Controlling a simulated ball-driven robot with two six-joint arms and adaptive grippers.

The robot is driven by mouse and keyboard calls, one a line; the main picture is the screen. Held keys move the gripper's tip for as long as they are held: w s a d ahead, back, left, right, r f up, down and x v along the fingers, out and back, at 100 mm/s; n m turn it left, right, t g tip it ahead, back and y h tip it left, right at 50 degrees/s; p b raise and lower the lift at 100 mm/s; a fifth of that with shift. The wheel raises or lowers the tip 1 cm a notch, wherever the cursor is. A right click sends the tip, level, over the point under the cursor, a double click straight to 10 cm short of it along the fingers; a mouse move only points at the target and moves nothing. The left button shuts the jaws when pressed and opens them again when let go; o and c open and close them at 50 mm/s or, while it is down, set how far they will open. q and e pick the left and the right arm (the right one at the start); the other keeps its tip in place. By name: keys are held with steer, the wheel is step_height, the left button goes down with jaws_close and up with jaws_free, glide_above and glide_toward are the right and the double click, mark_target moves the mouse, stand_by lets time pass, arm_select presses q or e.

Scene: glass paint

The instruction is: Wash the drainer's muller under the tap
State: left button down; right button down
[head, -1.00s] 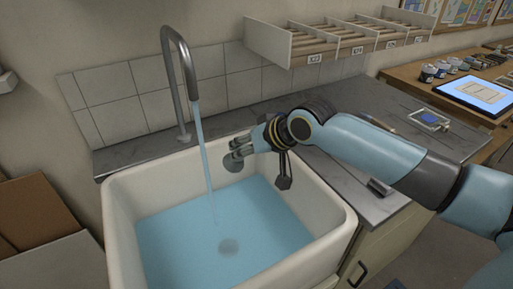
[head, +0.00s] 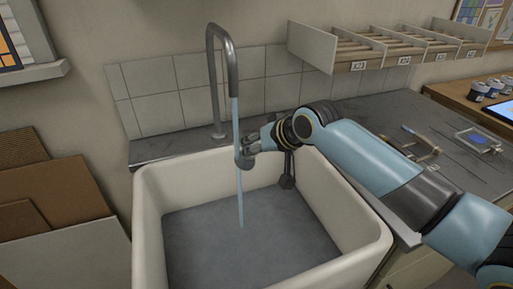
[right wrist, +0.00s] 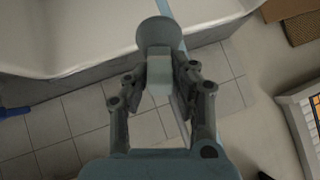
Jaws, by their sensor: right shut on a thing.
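My right gripper (head: 259,143) reaches over the sink from the right and is shut on the muller (head: 244,158). The muller is grey, with a round end and a blocky grip that shows between the fingers in the right wrist view (right wrist: 155,33). The tap (head: 213,85) is a tall grey hooked spout. Its thin blue water stream (head: 235,118) falls at the muller's left side. Whether the water touches the muller or passes just beside it is hard to tell. My left gripper is not in view.
The white sink (head: 376,235) has a grey floor showing. A grey counter (head: 375,110) runs right, holding a small frame (head: 478,140) with a blue patch. A divided shelf rack (head: 400,45) hangs above. Brown boards (head: 55,190) lean at left.

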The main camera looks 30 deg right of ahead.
steer(key=shift+w+d, duration=0.1)
steer(key=shift+d, duration=0.05)
steer(key=shift+w+d, duration=0.2)
steer(key=shift+d, duration=0.2)
stand_by(0.4)
steer(key=shift+s+a+p, duration=0.3)
steer(key=shift+a+p, duration=0.25)
steer(key=shift+p, duration=0.2)
steer(key=shift+w+d, duration=0.1)
steer(key=shift+w+d, duration=0.2)
steer(key=shift+d, duration=0.25)
steer(key=shift+a, duration=0.1)
steer(key=shift+s+a+p, duration=0.3)
steer(key=shift+a+p, duration=0.15)
steer(key=shift+p, duration=0.2)
